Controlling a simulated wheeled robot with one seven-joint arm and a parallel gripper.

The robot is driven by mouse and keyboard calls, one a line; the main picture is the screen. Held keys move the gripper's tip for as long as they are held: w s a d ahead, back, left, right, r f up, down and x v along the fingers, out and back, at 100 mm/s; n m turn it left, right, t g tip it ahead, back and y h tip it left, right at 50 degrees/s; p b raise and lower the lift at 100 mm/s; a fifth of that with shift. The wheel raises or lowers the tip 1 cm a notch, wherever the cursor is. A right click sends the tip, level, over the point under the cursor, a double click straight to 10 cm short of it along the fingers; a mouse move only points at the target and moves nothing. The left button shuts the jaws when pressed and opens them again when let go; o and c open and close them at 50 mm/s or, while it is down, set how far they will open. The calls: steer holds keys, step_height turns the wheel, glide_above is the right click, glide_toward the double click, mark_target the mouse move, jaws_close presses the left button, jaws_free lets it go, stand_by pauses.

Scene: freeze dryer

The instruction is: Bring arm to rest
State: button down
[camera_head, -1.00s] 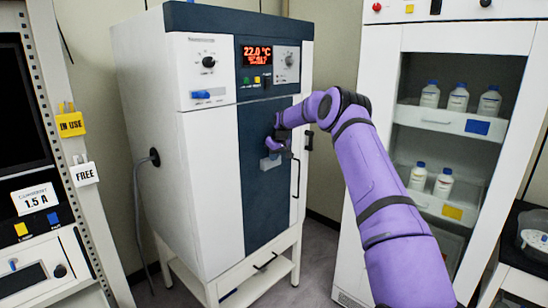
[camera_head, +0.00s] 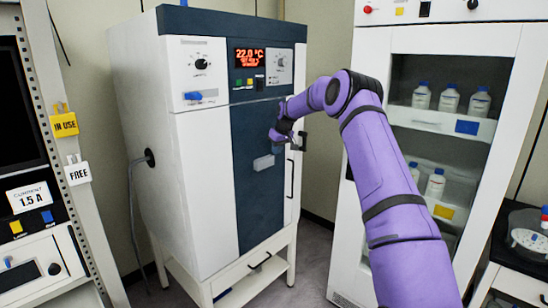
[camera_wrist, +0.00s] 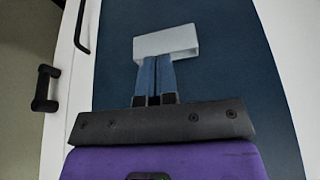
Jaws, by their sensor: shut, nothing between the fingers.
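My purple arm reaches from the lower right of the head view to the front of the freeze dryer (camera_head: 180,170). My gripper (camera_wrist: 154,64) is shut and empty, its two blue fingers side by side in the wrist view. It points at the dark blue door panel (camera_head: 255,200). A pale grey block (camera_wrist: 165,42) on that panel lies just beyond the fingertips in the wrist view. The block also shows in the head view (camera_head: 264,162), just below my gripper. I cannot tell whether the fingertips touch it. The fingertips are hard to make out in the head view.
A black door handle (camera_head: 291,178) is right of the panel. A white cabinet (camera_head: 372,60) with bottles (camera_head: 449,98) stands close to my arm on the right. A rack with an "IN USE" tag (camera_head: 64,125) and a "FREE" tag (camera_head: 78,174) is at left.

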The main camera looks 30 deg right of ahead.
steer(key=shift+v, duration=2.3)
steer(key=s+a+r+h, duration=0.1)
steer(key=s+a+r, duration=0.9)
steer(key=s, duration=0.2)
steer(key=s+a+r, duration=0.9)
steer(key=s+a, duration=0.2)
steer(key=s, duration=0.1)
steer(key=s+a+m, duration=0.1)
steer(key=s+a, duration=0.1)
steer(key=s, duration=0.7)
steer(key=s+a, duration=0.3)
steer(key=s, duration=0.6)
steer(key=s+f, duration=0.3)
steer(key=s, duration=0.5)
steer(key=s+a+f, duration=0.1)
steer(key=s+f, duration=0.2)
steer(key=s, duration=0.4)
steer(key=shift+s+m+t, duration=0.4)
steer(key=shift+a+f, duration=0.1)
